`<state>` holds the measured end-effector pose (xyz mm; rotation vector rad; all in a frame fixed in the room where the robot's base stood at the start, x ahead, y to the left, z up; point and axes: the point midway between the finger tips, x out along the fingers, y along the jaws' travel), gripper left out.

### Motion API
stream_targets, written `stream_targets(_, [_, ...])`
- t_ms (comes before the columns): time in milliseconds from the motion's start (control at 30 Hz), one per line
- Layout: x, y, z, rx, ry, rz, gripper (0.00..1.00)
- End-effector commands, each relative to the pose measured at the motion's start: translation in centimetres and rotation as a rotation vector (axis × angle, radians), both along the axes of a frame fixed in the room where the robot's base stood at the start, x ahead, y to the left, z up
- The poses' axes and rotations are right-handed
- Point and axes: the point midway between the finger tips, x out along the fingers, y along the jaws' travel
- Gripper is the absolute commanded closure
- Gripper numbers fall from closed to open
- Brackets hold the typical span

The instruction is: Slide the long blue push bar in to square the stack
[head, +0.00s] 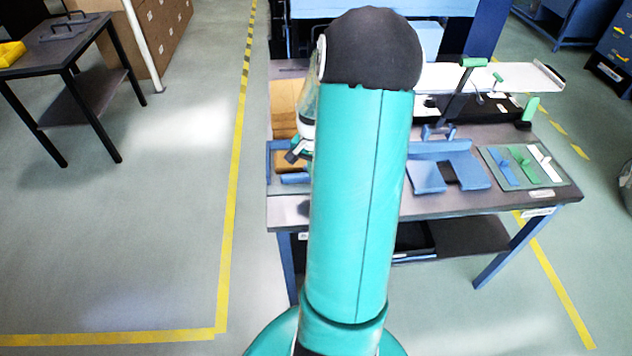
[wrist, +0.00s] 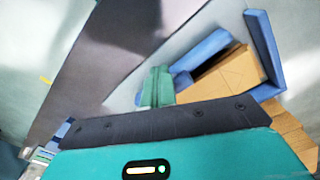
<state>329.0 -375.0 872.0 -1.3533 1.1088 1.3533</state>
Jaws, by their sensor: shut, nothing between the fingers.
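In the wrist view a blue bar (wrist: 203,48), which looks like the push bar, lies along the near-left side of the brown kraft stack (wrist: 232,72). A blue corner fence (wrist: 264,45) stands on the stack's far side. My gripper (wrist: 157,85) has its green fingers shut and empty, just left of the blue bar; I cannot tell if they touch it. In the head view my gripper (head: 299,150) shows only partly beside my arm, over the left end of the workbench. A bit of blue bar (head: 295,178) shows below it; my arm hides the rest.
A dark side table (head: 60,48) stands at the far left. Floor between the tables is clear.

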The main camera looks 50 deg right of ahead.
Motion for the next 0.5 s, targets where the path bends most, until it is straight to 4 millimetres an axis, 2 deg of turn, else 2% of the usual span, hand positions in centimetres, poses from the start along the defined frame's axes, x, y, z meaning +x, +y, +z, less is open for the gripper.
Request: stream_targets(500, [1.6,-1.8,0.0,-0.001,-0.001,0.0,1.0])
